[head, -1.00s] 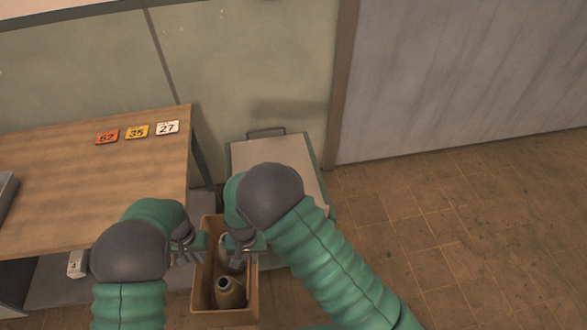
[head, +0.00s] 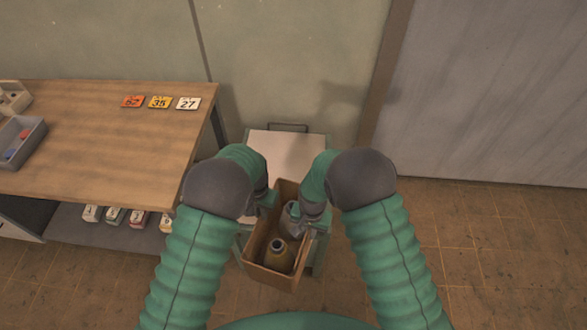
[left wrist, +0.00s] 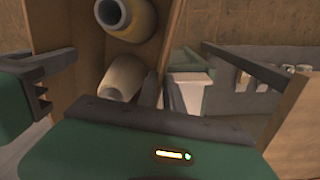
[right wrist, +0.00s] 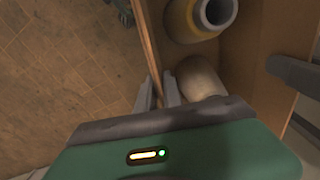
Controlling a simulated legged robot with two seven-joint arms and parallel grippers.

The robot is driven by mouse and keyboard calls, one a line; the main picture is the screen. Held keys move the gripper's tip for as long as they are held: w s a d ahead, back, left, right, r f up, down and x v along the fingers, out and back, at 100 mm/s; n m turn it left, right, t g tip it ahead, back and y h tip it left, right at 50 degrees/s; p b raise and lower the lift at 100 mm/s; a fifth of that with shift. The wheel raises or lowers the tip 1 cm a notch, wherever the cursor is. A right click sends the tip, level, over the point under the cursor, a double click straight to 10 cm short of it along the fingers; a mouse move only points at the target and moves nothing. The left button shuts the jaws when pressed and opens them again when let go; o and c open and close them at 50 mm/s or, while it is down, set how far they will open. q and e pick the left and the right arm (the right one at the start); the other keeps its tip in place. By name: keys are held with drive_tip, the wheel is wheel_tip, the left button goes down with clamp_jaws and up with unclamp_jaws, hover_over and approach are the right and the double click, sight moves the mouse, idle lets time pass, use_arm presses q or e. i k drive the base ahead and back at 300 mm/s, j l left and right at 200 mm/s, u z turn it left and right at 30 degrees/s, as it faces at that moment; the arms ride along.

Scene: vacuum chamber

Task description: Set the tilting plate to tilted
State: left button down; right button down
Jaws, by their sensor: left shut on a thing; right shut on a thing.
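A pale plate (head: 285,148) with a dark handle at its back edge tops a green stand; its angle is hard to judge from above. Its front is hidden by my arms and a brown open box (head: 262,268). My left gripper (head: 268,200) is shut on the box's left wall, which also shows in the left wrist view (left wrist: 164,50). My right gripper (head: 312,222) is shut on the right wall, seen between its fingers in the right wrist view (right wrist: 150,45). The box holds a yellowish bottle (head: 277,256) and a pale bottle (head: 290,222).
A wooden table (head: 110,135) stands at left with orange, yellow and white number tags (head: 160,102) and a grey tray (head: 20,140). Small boxes (head: 115,215) sit on its lower shelf. A grey panel (head: 490,90) is at back right. The right floor (head: 490,240) is clear.

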sight(289, 177)
drive_tip(key=i+l, duration=0.3)
drive_tip(key=i, duration=0.45)
drive_tip(key=i+l+u, duration=0.2)
drive_tip(key=i, duration=0.25)
drive_tip(key=j, duration=0.1)
